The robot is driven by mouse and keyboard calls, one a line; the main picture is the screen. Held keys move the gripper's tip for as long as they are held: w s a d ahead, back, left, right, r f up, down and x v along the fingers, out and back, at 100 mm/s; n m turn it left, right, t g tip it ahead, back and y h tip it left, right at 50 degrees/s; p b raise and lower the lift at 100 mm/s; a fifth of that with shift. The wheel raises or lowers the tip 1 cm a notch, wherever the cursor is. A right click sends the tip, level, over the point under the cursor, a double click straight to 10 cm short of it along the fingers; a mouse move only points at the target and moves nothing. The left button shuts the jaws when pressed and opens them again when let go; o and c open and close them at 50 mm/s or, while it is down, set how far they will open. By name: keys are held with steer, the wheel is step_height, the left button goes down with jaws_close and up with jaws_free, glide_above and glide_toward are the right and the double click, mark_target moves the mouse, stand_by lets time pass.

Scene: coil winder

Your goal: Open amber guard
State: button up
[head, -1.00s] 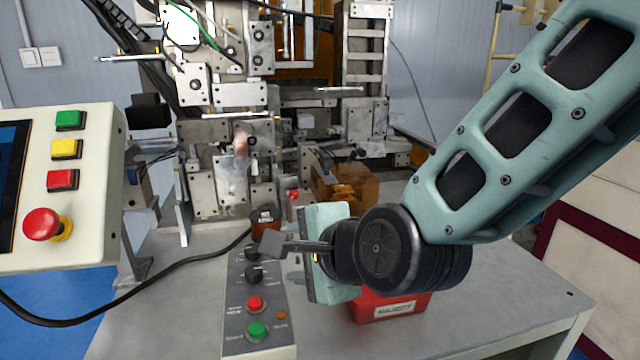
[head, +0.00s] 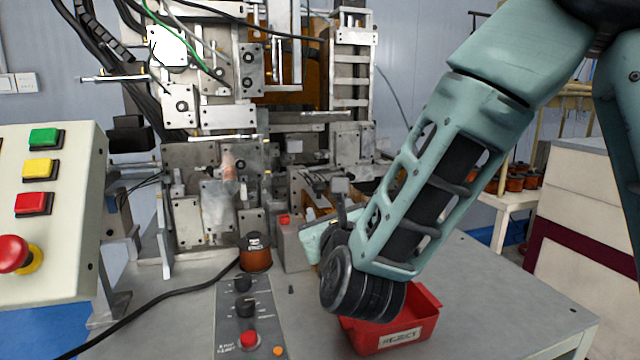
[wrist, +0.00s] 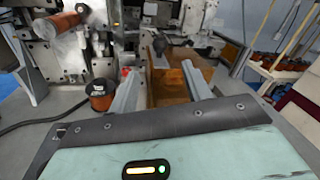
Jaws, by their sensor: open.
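The amber guard (wrist: 173,88) is a see-through orange-brown box at the base of the winding machine. In the wrist view it lies ahead of and between my two fingers. In the head view my gripper and wrist cover most of it, and only a sliver of amber (head: 316,208) shows. My gripper (wrist: 163,72) is open and empty, with a finger on each side of the guard in the picture. In the head view my gripper (head: 328,208) points at the machine. I cannot tell whether a finger touches the guard.
A red bin (head: 405,335) stands below my wrist. A copper spool (head: 257,256) stands left of my gripper, behind a switch panel (head: 232,325). A button console (head: 75,225) is at the left. The table's right side is clear.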

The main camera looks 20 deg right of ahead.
mark_target(320, 189)
steer(key=w+p, duration=0.1)
steer(key=w, duration=0.2)
steer(key=w+d+p, duration=0.1)
steer(key=w, duration=0.3)
steer(key=w+d+p, duration=0.1)
steer(key=w, duration=0.3)
steer(key=shift+w, duration=0.2)
